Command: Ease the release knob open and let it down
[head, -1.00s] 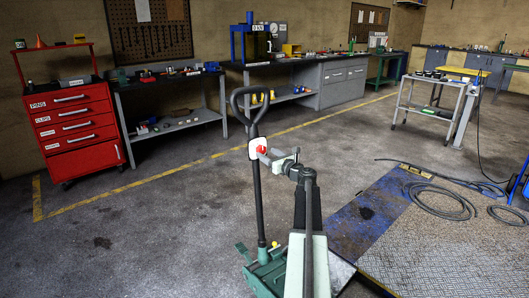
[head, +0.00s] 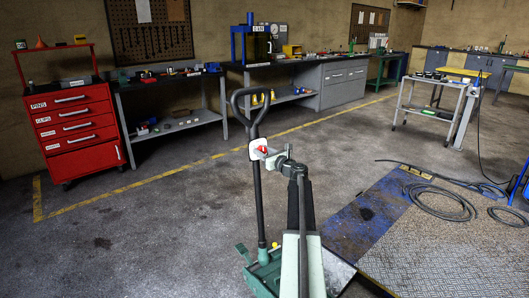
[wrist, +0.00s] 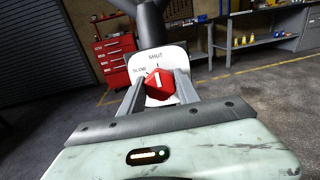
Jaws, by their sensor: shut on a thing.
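The red release knob (wrist: 160,85) has a white pointer line and sits on a white plate (wrist: 144,60) marked SHUT at the top and SLOW at the left. In the wrist view the pointer stands near upright, close to the SHUT mark. In the head view the knob (head: 262,150) is on the black handle (head: 258,195) of the green trolley jack (head: 263,275). My gripper (wrist: 160,88) has one finger on each side of the knob and is shut on it. My arm hides part of the jack.
A red drawer cabinet (head: 84,128) and workbenches (head: 168,113) stand along the back wall. The floor left of the jack is clear.

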